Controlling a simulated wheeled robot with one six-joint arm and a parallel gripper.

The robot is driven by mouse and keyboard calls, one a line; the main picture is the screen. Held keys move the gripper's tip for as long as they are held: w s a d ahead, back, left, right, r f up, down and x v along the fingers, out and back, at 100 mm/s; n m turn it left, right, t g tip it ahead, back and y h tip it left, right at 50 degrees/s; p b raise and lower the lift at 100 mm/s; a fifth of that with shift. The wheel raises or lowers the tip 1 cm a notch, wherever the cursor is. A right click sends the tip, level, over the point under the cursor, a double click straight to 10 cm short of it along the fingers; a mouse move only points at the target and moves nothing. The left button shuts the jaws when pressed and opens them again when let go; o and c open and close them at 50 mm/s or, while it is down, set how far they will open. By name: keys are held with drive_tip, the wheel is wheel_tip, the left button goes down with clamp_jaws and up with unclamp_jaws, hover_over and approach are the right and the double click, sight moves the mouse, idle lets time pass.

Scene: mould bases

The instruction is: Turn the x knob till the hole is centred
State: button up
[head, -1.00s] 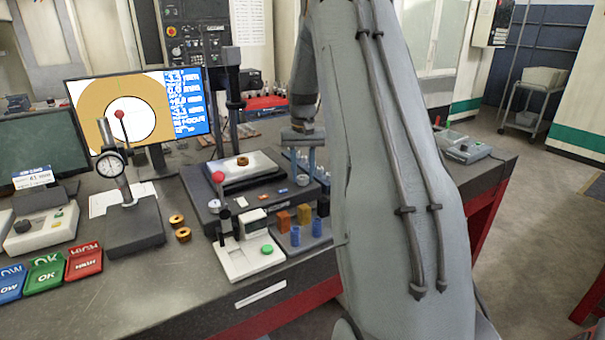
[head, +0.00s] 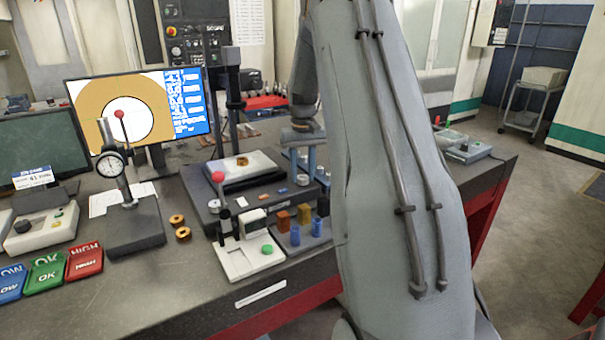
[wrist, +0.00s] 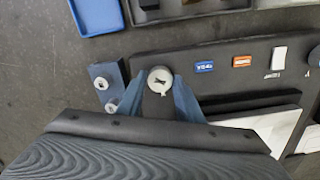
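The monitor (head: 98,103) stands at the left of the head view. It shows a tan ring around a white hole picture (head: 139,127), which lies a little right of the middle of the picture area. The part (head: 242,161) lies on the light stage plate (head: 262,171). My gripper (wrist: 162,86) is at the right side of the stage, pointing down. In the wrist view its two blue fingers close in on both sides of the x knob (wrist: 160,78), a round knob with a pale cap and a dark mark. In the head view my arm hides part of this area.
A second blue block (wrist: 104,84) with pale round knobs stands left of my gripper. The red-balled gauge stand (head: 134,215) is at the left. A tray of small blue and orange blocks (head: 303,236) sits in front of the stage.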

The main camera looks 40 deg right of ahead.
sight(302, 177)
drive_tip(key=o, duration=0.3)
drive_tip(key=shift+r, duration=0.1)
wheel_tip(302, 177, up, 8)
drive_tip(key=b, duration=0.2)
drive_tip(key=shift+b, duration=0.35)
drive_tip(key=shift+a+f, duration=0.1)
drive_tip(key=shift+f, duration=0.1)
